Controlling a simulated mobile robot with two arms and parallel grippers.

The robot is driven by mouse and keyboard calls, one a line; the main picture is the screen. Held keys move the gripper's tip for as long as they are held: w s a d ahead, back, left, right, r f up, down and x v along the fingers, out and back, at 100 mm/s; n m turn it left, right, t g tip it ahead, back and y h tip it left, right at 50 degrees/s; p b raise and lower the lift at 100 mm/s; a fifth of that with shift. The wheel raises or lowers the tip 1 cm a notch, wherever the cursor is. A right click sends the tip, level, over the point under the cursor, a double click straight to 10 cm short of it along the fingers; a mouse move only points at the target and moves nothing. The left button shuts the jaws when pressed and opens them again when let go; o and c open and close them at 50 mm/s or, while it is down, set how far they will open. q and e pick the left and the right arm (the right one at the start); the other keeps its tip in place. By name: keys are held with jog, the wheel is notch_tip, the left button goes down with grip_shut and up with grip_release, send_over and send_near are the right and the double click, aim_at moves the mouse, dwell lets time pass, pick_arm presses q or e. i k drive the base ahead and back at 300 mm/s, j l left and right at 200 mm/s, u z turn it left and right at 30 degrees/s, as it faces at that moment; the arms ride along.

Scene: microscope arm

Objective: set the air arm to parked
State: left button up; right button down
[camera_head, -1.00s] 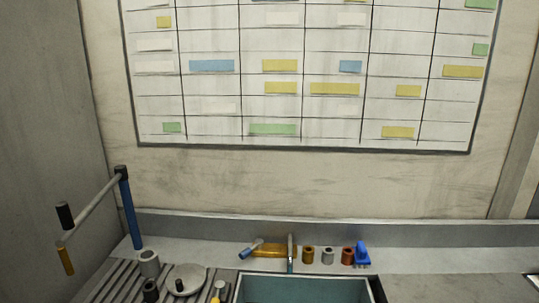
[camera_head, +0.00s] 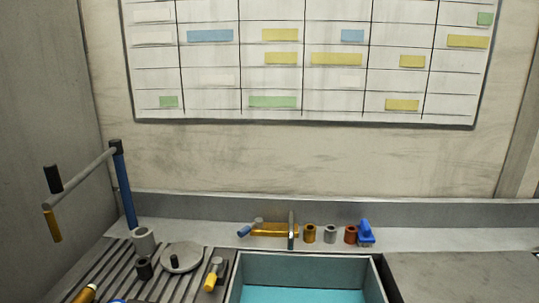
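The air arm (camera_head: 80,179) is at the left, a grey bar on top of a blue upright post (camera_head: 124,188). The bar reaches out from the post toward the left and front. At its free end are a black cylinder (camera_head: 53,179) on top and an orange-yellow handle (camera_head: 52,225) hanging below. No mark for a parked position can be made out. Neither of my grippers is in view.
A ribbed drainboard (camera_head: 105,270) holds a grey cup, a round grey plate (camera_head: 182,257) and small yellow-tipped parts. A sink (camera_head: 305,265) with a tap (camera_head: 291,231) is at the centre. Several small cylinders and a blue item (camera_head: 366,231) stand behind it. The right counter (camera_head: 460,275) is clear.

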aim_at(60, 191)
jog(key=u, duration=1.3)
